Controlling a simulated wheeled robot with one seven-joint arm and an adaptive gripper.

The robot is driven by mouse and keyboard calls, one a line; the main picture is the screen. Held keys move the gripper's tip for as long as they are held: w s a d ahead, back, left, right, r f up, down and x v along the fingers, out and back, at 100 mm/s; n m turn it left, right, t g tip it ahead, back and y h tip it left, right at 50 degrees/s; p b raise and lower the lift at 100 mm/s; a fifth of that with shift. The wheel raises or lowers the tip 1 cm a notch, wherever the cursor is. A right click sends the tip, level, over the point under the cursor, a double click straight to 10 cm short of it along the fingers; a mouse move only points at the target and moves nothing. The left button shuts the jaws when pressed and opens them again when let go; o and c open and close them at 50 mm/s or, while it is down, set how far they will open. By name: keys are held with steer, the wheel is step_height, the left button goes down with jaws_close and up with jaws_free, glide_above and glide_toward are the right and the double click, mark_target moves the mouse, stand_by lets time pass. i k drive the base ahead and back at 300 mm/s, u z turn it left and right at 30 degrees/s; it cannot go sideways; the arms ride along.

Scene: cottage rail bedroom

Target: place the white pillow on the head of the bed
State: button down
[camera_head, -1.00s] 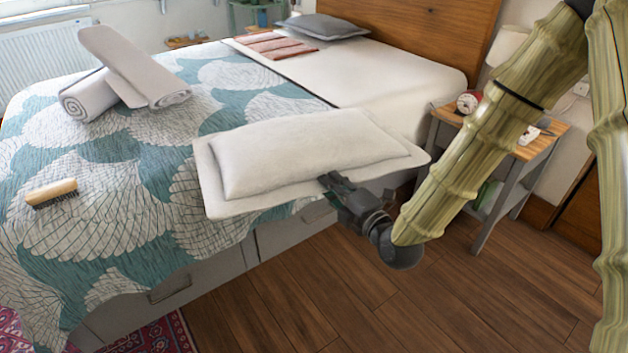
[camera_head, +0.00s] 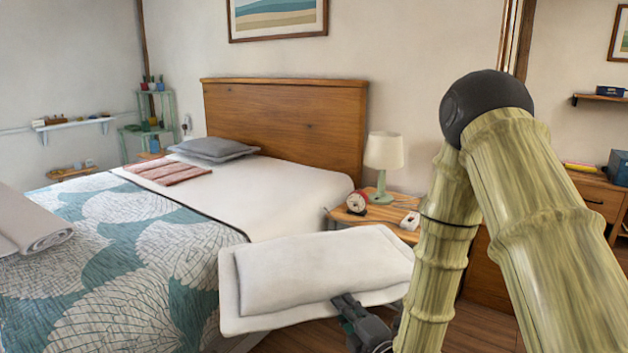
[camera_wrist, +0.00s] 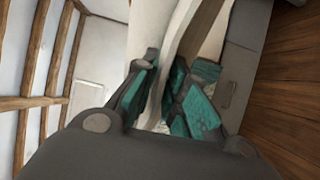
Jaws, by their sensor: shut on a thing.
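The white pillow (camera_head: 316,268) is held in the air beside the near right side of the bed, roughly level and just short of the nightstand in the picture. My gripper (camera_head: 348,306) is shut on the pillow's near edge. In the wrist view the teal-padded fingers (camera_wrist: 165,92) pinch the pale pillow edge (camera_wrist: 178,50). The bed (camera_head: 285,192) has a wooden headboard (camera_head: 300,125) at its far end. The white sheet near the headboard is bare on the right. A grey pillow (camera_head: 214,147) lies at the left of the head.
A nightstand (camera_head: 378,230) right of the bed holds a lamp (camera_head: 384,155), a red alarm clock (camera_head: 356,202) and a small white item. A folded pink cloth (camera_head: 168,171) lies below the grey pillow. A rolled towel (camera_head: 35,228) lies on the patterned cover (camera_head: 150,265).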

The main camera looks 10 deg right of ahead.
mark_target(277, 178)
steer(key=z, duration=1.85)
steer(key=k, duration=0.55)
steer(key=u, duration=2.1)
steer(key=i, duration=2)
